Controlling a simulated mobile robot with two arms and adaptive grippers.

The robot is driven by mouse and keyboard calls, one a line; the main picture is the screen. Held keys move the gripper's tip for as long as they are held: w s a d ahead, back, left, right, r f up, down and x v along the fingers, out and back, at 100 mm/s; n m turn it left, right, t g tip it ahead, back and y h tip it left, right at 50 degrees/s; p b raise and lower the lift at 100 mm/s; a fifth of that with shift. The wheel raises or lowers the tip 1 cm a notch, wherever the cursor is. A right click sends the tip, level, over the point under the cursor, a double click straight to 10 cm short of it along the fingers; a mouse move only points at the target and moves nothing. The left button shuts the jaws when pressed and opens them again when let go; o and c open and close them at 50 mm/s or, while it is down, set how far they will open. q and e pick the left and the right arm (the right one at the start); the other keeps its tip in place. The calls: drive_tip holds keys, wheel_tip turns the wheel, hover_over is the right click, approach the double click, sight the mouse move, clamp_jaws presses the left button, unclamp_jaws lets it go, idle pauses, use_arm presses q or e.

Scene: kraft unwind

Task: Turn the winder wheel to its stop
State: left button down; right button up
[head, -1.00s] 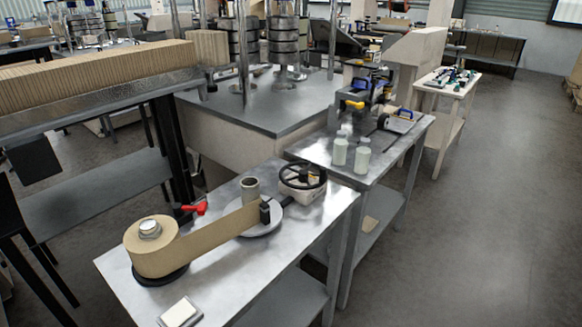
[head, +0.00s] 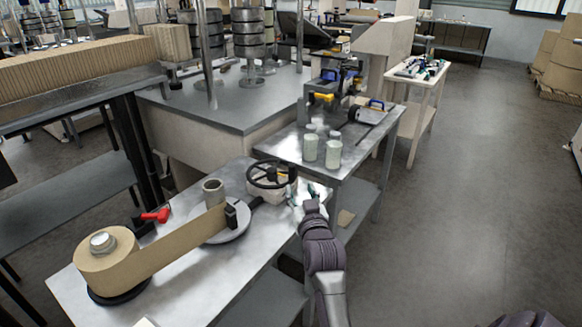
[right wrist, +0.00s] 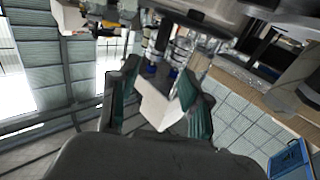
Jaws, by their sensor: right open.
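The winder wheel (head: 271,174) is a dark spoked handwheel on a pale base, at the far right end of the steel table in the head view. A kraft paper roll (head: 107,265) stands at the table's near left end. Its strip runs to a dark clamp (head: 238,214) beside a grey core on a round plate (head: 220,234). My right gripper (head: 304,192) is open and empty, just right of the wheel; I cannot tell whether it touches. In the right wrist view its two green-padded fingers (right wrist: 160,105) stand apart. My left gripper is not in view.
A red-handled lever (head: 156,215) sits behind the paper strip. Pale cylinders (head: 332,150) and a blue-and-yellow device stand on the adjoining bench (head: 350,168). A cardboard stack rack (head: 70,85) is at left. The floor (head: 460,190) at right is open.

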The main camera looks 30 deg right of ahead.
sight(293, 169)
drive_tip(key=x, duration=1.2)
drive_tip(key=shift+w+p, duration=0.1)
drive_tip(key=shift+p, duration=0.25)
clamp_jaws()
